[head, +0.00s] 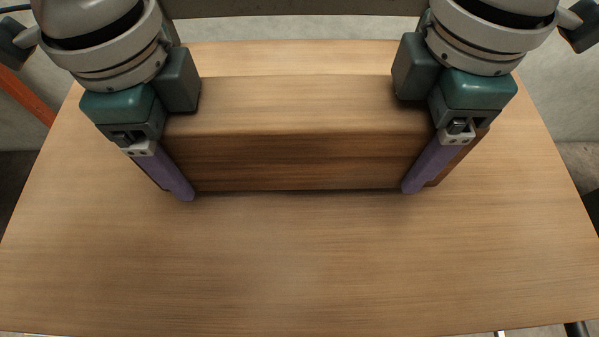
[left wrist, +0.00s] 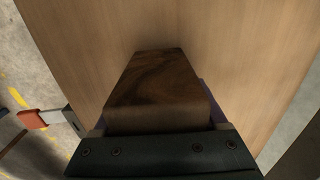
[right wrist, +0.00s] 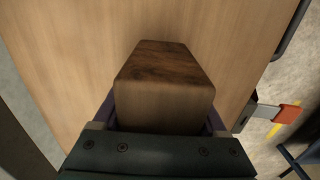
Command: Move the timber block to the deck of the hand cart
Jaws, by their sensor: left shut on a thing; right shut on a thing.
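The timber block (head: 300,130) is a long brown wooden beam lying crosswise over the table, with a pale top and a darker front face. Its ends also show in the left wrist view (left wrist: 155,85) and the right wrist view (right wrist: 165,80). My left gripper (head: 172,180) is shut on the block's left end, with a purple finger against the front face. My right gripper (head: 418,178) is shut on the right end in the same way. I cannot tell whether the block touches the table. No hand cart is recognisable in these views.
The wooden table (head: 300,270) has a wide clear area in front of the block. A red-orange part (left wrist: 32,118) on a grey bar shows beside the table in the left wrist view; a similar orange part (right wrist: 287,113) shows in the right wrist view.

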